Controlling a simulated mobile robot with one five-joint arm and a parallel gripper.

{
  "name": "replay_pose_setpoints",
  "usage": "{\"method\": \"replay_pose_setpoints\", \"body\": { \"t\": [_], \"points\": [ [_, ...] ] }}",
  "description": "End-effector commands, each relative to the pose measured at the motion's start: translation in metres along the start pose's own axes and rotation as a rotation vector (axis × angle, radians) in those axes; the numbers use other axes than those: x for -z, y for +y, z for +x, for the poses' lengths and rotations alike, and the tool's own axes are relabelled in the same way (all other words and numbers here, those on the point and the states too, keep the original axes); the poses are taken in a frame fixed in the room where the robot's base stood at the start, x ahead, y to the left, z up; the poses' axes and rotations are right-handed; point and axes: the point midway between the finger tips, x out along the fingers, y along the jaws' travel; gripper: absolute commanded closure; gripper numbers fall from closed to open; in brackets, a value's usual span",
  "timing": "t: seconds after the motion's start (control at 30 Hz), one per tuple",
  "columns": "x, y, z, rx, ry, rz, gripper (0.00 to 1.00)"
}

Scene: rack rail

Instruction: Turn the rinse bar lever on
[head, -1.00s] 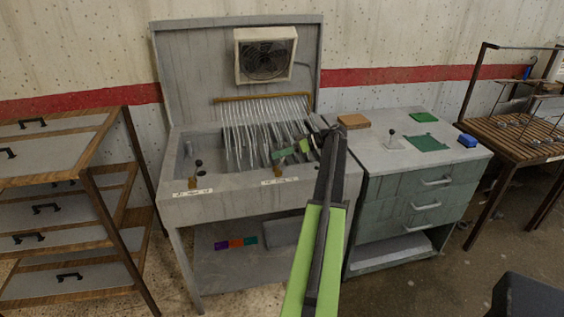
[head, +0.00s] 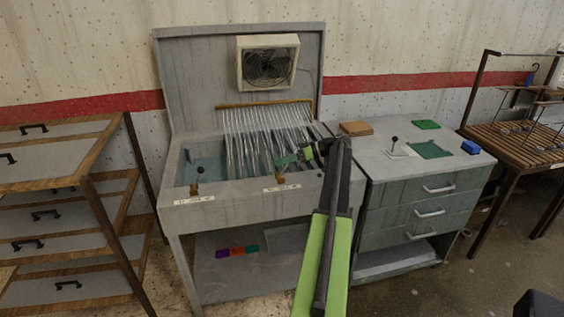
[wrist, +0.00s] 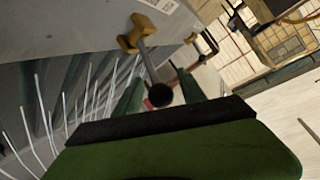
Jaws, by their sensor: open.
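The sink's rinse bar (head: 262,102) is a thin brown bar at the back of the basin, with many pale streaks beneath it. A lever with a brass base (head: 279,178) stands on the front rim behind a label. The wrist view shows its brass base (wrist: 148,30), thin stem and black ball knob (wrist: 160,95). My gripper (head: 290,158) is over the front of the basin at this lever. In the wrist view my open gripper (wrist: 158,80) has its green fingers on either side of the knob. Contact cannot be told. A second lever (head: 195,187) stands at the front left.
A fan box (head: 267,63) hangs on the sink's back panel. A wooden drawer unit (head: 60,190) is at the left.

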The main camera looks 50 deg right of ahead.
Motion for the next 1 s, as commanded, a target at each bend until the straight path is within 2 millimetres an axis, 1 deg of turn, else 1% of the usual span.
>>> {"method": "replay_pose_setpoints", "body": {
  "t": [0.17,0.27,0.37,0.6,0.7,0.83,0.9,1.0],
  "points": [
    [0.001,-0.001,-0.003,0.001,-0.001,0.0,0.52],
    [0.003,-0.001,-0.017,-0.001,0.0,0.001,0.52],
    [0.005,-0.001,-0.043,-0.001,0.0,0.001,0.52],
    [0.006,-0.001,-0.111,-0.001,0.0,0.001,0.52],
    [0.005,0.0,-0.136,0.0,0.0,0.0,0.52],
    [0.004,0.0,-0.159,0.0,0.0,0.0,0.52],
    [0.003,0.0,-0.167,0.001,0.0,0.0,0.52],
    [0.002,0.0,-0.172,0.001,0.0,0.0,0.52]
  ]
}}
